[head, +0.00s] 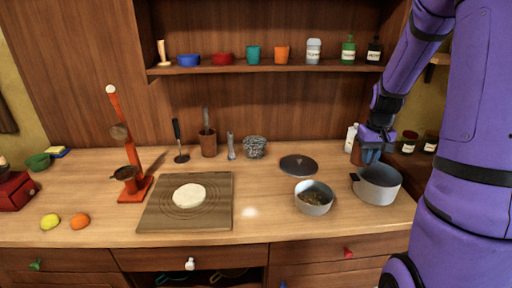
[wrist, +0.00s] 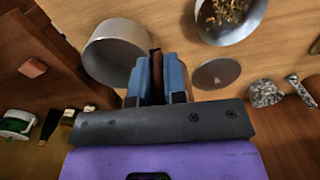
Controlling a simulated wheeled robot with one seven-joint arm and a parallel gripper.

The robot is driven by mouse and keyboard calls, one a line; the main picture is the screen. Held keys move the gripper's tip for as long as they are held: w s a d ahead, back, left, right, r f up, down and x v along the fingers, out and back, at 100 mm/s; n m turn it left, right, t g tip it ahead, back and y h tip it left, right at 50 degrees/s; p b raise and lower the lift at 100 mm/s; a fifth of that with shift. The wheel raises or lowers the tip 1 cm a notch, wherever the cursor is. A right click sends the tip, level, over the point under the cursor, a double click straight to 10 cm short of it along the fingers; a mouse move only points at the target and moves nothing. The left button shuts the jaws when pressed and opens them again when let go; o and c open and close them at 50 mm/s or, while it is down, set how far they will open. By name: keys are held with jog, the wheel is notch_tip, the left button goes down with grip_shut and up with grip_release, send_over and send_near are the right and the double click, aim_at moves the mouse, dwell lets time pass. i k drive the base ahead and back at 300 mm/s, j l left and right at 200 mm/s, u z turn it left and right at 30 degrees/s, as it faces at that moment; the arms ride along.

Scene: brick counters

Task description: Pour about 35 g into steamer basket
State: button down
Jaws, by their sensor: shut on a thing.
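My gripper (head: 371,151) is shut on a brown object, which shows as a narrow strip (wrist: 156,76) between the blue fingers in the wrist view. Its full shape and any contents are hidden. I hold it behind the large grey pot (head: 378,188), near the counter's back right. The pot also shows in the wrist view (wrist: 112,50), and its visible inside looks empty. A smaller grey bowl (head: 313,206) left of the pot holds brownish-green bits; it also shows in the wrist view (wrist: 211,36). I cannot tell which vessel is the steamer basket.
A dark round lid (head: 298,165) lies behind the bowl. A white bottle (head: 351,136) stands beside my gripper. A board (head: 160,217) with dough and a red stand (head: 117,130) are on the left. The counter between board and bowl is clear.

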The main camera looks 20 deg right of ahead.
aim_at(306, 187)
jog(key=k, duration=1)
